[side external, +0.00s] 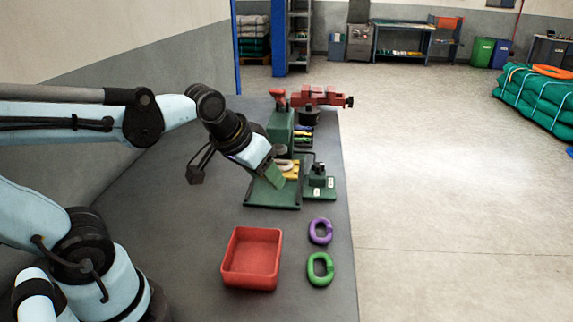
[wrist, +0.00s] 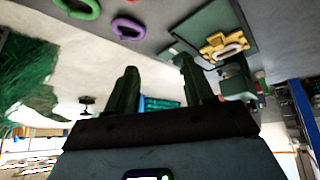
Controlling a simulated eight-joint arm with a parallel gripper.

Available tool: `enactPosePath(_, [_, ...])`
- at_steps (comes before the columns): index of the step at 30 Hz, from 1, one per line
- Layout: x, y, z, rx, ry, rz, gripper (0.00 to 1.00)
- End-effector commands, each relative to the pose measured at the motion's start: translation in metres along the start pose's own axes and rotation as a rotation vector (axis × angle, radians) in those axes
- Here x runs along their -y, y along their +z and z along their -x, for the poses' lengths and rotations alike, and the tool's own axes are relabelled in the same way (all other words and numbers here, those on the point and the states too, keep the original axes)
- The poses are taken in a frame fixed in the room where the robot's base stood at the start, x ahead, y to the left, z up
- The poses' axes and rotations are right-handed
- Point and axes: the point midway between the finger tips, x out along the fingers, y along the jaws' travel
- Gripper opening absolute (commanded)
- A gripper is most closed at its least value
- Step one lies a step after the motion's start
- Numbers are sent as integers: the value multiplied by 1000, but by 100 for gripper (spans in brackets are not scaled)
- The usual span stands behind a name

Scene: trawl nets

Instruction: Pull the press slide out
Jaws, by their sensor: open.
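The green press (side external: 280,127) stands on the bench, with its base plate (side external: 262,197) toward the camera. Its yellow slide (side external: 294,175) carries a pale link (side external: 285,164) and is partly hidden behind my gripper (side external: 275,178) in the side view. In the wrist view the yellow slide (wrist: 214,48) with the pale link (wrist: 230,41) is at the upper right, beyond one finger. My gripper (wrist: 160,76) is open, with nothing between its fingers, above the base plate. I cannot tell from the side view whether a finger touches the slide.
A small green fixture (side external: 319,185) stands right of the press. A red tray (side external: 231,279), a purple link (side external: 311,233) and a green link (side external: 310,272) lie nearer the camera. A red vise (side external: 318,94) is behind the press. The bench left of the tray is clear.

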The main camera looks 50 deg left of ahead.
Motion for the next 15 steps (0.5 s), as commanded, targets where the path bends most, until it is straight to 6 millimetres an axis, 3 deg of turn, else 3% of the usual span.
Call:
enactPosePath(6, [33,-49,-18,71,-108,203,53])
enactPosePath(15, [84,-92,-58,139,-254,461,53])
